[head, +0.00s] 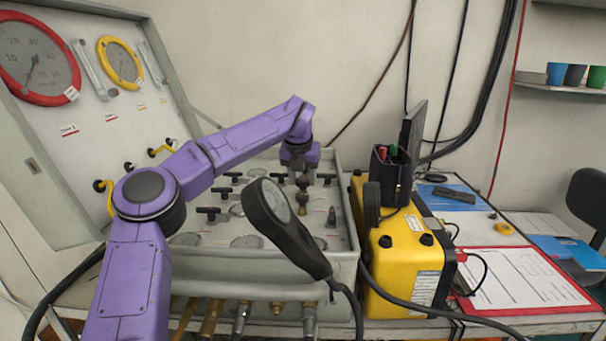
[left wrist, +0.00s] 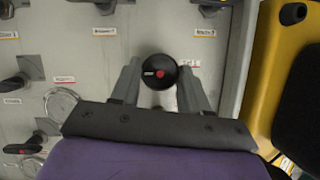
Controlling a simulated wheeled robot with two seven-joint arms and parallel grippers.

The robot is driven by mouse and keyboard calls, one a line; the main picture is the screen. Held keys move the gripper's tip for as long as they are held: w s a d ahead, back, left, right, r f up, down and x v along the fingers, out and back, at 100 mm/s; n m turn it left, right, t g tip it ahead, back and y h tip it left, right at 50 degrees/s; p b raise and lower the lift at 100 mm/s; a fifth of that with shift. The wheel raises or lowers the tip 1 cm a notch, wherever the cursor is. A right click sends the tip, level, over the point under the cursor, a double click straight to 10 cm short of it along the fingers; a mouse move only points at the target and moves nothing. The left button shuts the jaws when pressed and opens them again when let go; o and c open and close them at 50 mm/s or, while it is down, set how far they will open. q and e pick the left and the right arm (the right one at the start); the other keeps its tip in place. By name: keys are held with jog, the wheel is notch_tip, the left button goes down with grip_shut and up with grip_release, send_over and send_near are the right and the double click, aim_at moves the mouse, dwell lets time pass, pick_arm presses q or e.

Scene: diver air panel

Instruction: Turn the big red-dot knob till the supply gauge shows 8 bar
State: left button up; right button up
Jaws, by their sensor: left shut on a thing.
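The black round knob with a red dot (left wrist: 159,72) sits between the two grey fingers of my left gripper (left wrist: 158,85) in the left wrist view. The fingers are shut on it from both sides. A large red-ringed gauge (head: 37,60) and a smaller yellow-ringed gauge (head: 121,63) sit on the raised lid. A black gauge on a hose (head: 272,207) stands in front of the panel. I cannot tell which is the supply gauge, or read its value. My right gripper is out of view.
The grey panel box (head: 340,262) carries several black T-handles and small dials close around my left gripper. A yellow case (head: 403,245) with a black holder stands right beside it. A clipboard (head: 520,283) lies on the table at the right.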

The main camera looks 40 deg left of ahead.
pick_arm(q)
jog(key=o, duration=1.1)
jog(key=shift+c, duration=0.2)
jog(key=v, duration=1)
jog(key=shift+r, duration=0.25)
jog(key=shift+s+d+r, duration=0.1)
